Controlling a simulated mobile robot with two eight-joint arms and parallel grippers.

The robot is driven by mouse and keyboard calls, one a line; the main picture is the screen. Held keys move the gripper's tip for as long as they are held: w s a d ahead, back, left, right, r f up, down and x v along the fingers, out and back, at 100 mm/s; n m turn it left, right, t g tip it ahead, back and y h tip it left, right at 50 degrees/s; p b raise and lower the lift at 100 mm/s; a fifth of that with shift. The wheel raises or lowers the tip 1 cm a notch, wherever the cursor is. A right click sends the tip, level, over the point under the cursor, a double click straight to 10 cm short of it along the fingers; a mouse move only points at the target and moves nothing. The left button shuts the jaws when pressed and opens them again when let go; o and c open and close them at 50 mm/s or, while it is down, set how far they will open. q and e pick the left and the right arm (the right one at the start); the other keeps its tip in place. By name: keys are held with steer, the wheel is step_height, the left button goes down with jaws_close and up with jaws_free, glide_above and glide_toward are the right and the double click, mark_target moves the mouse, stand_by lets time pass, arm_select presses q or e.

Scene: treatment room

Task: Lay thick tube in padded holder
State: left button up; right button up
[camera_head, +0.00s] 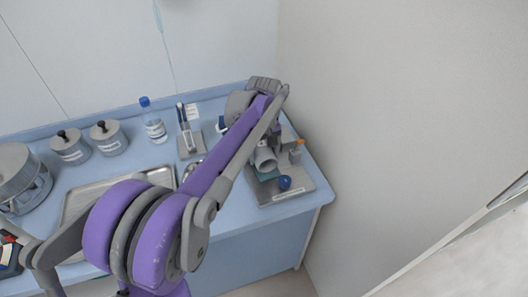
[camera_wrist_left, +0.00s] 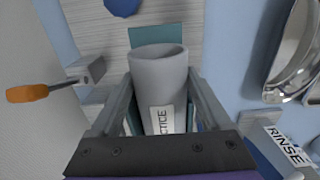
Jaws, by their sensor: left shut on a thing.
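The thick grey tube (camera_wrist_left: 158,80), with a white label, is between the fingers of my left gripper (camera_wrist_left: 160,88) in the left wrist view. The gripper is shut on it. In the head view the tube (camera_head: 264,157) shows its open end below my left gripper (camera_head: 268,135), over a grey board at the counter's right end. A teal pad (camera_wrist_left: 158,36), seemingly the padded holder's lining, shows just beyond the tube's open end and beside it. Whether the tube touches the pad cannot be told. Most of the holder is hidden by the tube and fingers. My right gripper is out of view.
On the grey board (camera_head: 297,197) are a blue ball-shaped knob (camera_head: 284,183) and an orange-handled part (camera_wrist_left: 28,93). A shiny metal dish (camera_wrist_left: 292,55) lies to the right in the wrist view. A bottle (camera_head: 152,122), lidded pots and a tray stand further left. A wall closes the right side.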

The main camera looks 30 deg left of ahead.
arm_select(q)
steer(key=o, duration=1.4)
steer(key=shift+o, duration=0.2)
step_height(320, 180, up, 11)
steer(key=shift+f+p, duration=0.1)
steer(key=shift+p, duration=0.35)
steer(key=s+d+f+m+t, duration=0.1)
steer(key=s+d+f+m, duration=0.2)
steer(key=s, duration=0.4)
steer(key=s+d+f+m+t+p, duration=0.1)
steer(key=s+d+f+m+t, duration=0.1)
steer(key=s, duration=0.5)
steer(key=s+d+f+m+t+p, duration=0.1)
steer(key=s+d+f+m+t, duration=0.1)
steer(key=s+d+f+m, duration=0.3)
step_height(320, 180, down, 3)
steer(key=shift+s+d+f, duration=0.1)
steer(key=shift+s+d, duration=0.2)
steer(key=shift+s, duration=0.75)
